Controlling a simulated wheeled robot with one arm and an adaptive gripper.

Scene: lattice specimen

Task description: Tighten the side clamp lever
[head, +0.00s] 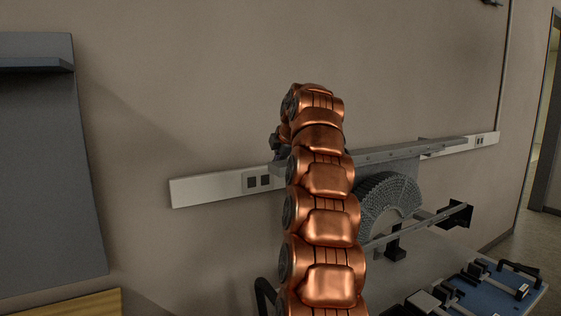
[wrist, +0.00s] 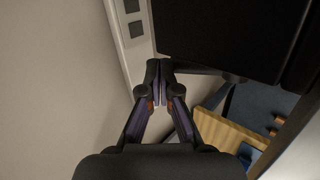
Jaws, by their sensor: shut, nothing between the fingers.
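My gripper (wrist: 160,80) is in the middle of the wrist view, its dark fingers together and nothing between them. The fingertips are near the white wall rail and the edge of a black panel. In the head view my copper arm hides my gripper. A grey lattice arch (head: 388,198) stands right of my arm, partly behind it, under a long grey bar (head: 405,151). A dark clamp-like block (head: 458,214) sits at the end of a thin bar right of the arch. I cannot tell which part is the side clamp lever.
The white wall rail (head: 210,187) with sockets runs behind the bench. A blue plate (head: 490,290) with black handles lies at the lower right. The black panel (wrist: 225,35) fills the wrist view's upper right, and a wooden piece (wrist: 228,133) shows below it.

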